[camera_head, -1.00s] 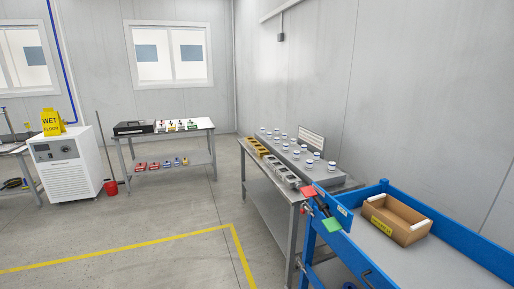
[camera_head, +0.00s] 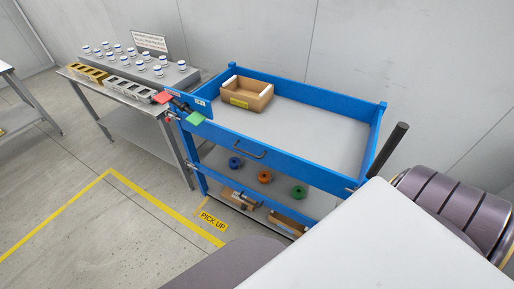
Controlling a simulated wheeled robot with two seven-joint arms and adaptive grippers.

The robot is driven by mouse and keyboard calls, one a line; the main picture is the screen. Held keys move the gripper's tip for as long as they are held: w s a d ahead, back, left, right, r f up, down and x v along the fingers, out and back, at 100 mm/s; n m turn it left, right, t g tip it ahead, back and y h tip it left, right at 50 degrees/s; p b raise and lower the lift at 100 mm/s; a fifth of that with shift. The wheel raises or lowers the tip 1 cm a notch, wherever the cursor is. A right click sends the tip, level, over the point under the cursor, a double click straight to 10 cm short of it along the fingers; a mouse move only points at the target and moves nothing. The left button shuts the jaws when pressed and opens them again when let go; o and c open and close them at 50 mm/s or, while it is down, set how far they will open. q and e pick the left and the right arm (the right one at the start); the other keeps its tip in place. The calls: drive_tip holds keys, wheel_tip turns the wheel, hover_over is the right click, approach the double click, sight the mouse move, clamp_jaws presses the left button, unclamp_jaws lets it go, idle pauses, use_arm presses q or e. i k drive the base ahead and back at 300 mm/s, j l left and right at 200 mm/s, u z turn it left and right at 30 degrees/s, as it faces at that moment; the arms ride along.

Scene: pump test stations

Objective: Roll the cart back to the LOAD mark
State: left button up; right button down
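The blue cart (camera_head: 291,157) stands right of a steel bench, with grey shelves and blue rails. A cardboard box (camera_head: 247,94) with a yellow label sits in the left back part of its top tray. A dark bar (camera_head: 388,150) rises at the cart's right end; I cannot tell what it belongs to. A yellow floor mark reading PICK UP (camera_head: 213,221) lies at the cart's front left foot. No LOAD mark shows. Neither of my grippers is in view; parts of my own body cover the lower right.
The steel bench (camera_head: 141,117) at the cart's left bears a rack of white-capped items (camera_head: 137,66). Blue, orange (camera_head: 265,177) and green round parts lie on the cart's middle shelf, with boxes below. Open floor (camera_head: 75,215) with a yellow line lies at front left.

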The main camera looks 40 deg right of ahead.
sight(335, 131)
drive_tip(key=z, duration=1.1)
